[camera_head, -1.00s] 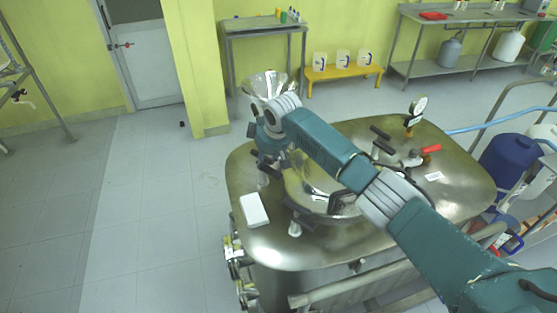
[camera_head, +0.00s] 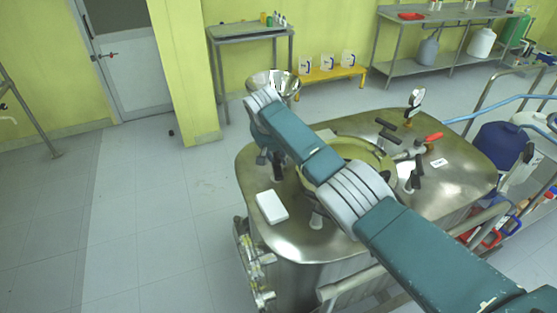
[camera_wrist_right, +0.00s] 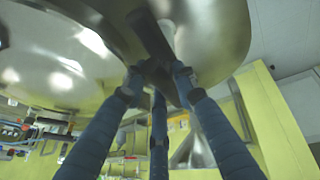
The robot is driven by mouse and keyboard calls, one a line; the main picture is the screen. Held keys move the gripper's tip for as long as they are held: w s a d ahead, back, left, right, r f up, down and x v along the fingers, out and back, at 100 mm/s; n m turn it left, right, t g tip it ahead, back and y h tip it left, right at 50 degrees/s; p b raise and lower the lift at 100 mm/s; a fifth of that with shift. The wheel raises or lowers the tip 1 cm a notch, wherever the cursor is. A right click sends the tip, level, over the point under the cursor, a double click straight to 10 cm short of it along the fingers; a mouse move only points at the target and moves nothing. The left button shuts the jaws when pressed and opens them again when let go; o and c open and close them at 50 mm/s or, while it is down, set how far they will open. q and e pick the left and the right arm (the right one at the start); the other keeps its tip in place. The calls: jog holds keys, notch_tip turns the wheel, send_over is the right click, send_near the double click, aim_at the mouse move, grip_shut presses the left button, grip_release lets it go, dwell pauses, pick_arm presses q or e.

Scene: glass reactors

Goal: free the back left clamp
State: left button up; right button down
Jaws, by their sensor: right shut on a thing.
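The steel reactor (camera_head: 300,240) stands in the middle of the head view, with a round glass lid (camera_head: 352,150) on its top. My right arm reaches across the lid from the lower right. My right gripper (camera_head: 274,168) is at the lid's left rim, partly hidden behind its own wrist. In the right wrist view its three fingers (camera_wrist_right: 157,82) close around a dark clamp handle (camera_wrist_right: 151,38) beside the shiny metal. The handle is the back left clamp. More black clamp handles (camera_head: 388,136) show at the lid's right side. My left gripper is not in view.
A white block (camera_head: 271,206) lies on the reactor top, left of the lid. A gauge (camera_head: 414,100) and a red-handled valve (camera_head: 434,137) stand at the back right. A steel funnel (camera_head: 273,82) is behind my gripper. The floor at left is free.

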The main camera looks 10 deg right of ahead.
jog(key=shift+a+m+b, duration=0.1)
jog(key=shift+m+b, duration=0.5)
jog(key=shift+b, duration=0.15)
jog(key=shift+r, duration=0.1)
jog(key=c, duration=1.4)
grip_release()
jog(key=shift+o, duration=0.2)
jog(key=v, duration=1.2)
jog(key=shift+w+a, duration=0.2)
jog(key=shift+a, duration=0.1)
